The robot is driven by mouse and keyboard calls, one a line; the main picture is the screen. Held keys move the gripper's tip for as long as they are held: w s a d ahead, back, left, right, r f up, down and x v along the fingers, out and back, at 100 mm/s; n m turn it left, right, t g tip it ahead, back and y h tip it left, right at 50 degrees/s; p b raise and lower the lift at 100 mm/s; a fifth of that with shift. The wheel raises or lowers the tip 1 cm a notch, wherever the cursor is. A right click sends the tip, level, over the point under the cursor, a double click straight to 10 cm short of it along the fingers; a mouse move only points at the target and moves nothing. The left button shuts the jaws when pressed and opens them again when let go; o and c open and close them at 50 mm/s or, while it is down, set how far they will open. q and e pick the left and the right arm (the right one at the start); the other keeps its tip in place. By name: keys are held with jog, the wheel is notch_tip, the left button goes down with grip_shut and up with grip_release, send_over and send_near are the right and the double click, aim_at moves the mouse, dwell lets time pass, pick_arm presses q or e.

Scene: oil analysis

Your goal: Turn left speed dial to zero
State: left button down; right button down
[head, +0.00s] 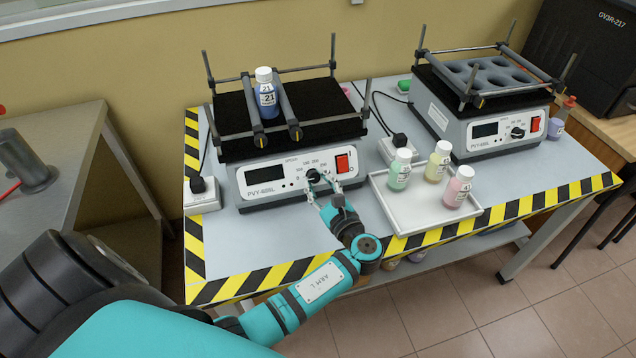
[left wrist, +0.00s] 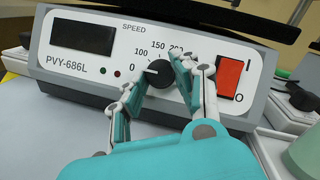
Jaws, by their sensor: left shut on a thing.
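The left speed dial is a black round knob (left wrist: 158,74) with a white pointer mark, on the front panel of the left shaker (head: 262,183) labelled PVY-686L. In the left wrist view the pointer aims to the left, between the 0 and 100 marks. My left gripper (head: 318,184) has its fingers on both sides of the knob and is shut on it; the gripper (left wrist: 159,82) also shows in the left wrist view. The shaker's display (left wrist: 82,40) is dark. My right gripper is not in view.
A red power switch (head: 342,163) sits right of the dial. A white tray (head: 410,219) with several capped bottles stands to the right. A blue bottle (head: 266,98) is clamped on the left shaker. A second shaker (head: 487,133) stands at the back right.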

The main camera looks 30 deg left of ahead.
pick_arm(q)
jog(key=c, duration=1)
grip_release()
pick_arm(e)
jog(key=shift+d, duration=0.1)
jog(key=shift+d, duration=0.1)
pick_arm(q)
jog(key=shift+d, duration=0.1)
jog(key=v, duration=1.2)
